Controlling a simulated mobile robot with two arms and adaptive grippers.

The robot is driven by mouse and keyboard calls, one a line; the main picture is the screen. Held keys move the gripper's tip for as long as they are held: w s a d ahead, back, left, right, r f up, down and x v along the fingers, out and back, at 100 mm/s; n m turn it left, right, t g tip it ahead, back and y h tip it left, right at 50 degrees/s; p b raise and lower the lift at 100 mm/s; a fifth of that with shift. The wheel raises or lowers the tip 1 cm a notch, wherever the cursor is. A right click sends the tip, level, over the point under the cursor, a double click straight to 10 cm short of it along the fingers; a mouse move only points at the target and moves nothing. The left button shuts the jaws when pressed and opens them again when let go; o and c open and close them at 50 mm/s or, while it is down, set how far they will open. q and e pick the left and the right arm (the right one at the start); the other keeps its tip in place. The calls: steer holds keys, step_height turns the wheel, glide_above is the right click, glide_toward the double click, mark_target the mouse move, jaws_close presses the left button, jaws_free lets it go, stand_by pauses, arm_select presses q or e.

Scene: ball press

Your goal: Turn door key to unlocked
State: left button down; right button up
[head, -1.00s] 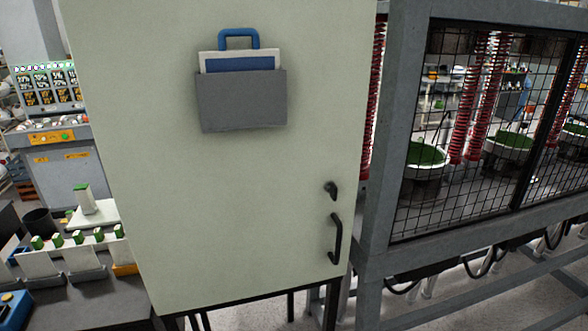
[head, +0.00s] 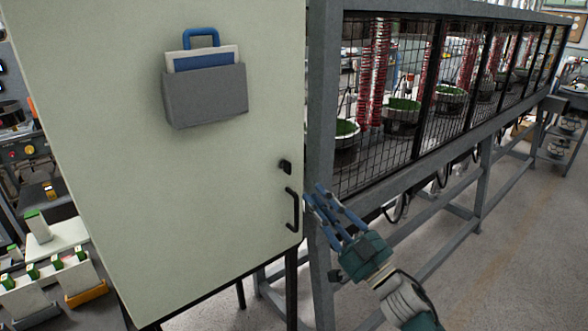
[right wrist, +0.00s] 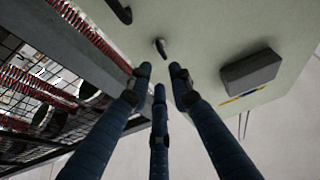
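The pale green cabinet door (head: 120,150) fills the left half of the head view. Its small black key (head: 286,167) sits near the right edge, above the black handle (head: 292,209). My right gripper (head: 322,206) is just right of the handle, apart from the door, with its blue fingers pointing up and left. In the right wrist view its fingers (right wrist: 158,78) are spread with nothing between them, and the key (right wrist: 161,47) shows just beyond the fingertips. The handle (right wrist: 121,11) is at the top of that view. My left gripper is not in view.
A grey holder (head: 205,95) with a blue-handled folder is fixed on the door. A grey-framed mesh cage (head: 390,140) with red coils stands right of the cabinet, close behind my right gripper. A bench with white and green parts (head: 45,245) is at lower left.

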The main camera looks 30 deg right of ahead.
steer(key=p+x, duration=0.3)
steer(key=x, duration=0.6)
steer(key=shift+w, duration=0.45)
steer(key=shift+a, duration=0.1)
jaws_close()
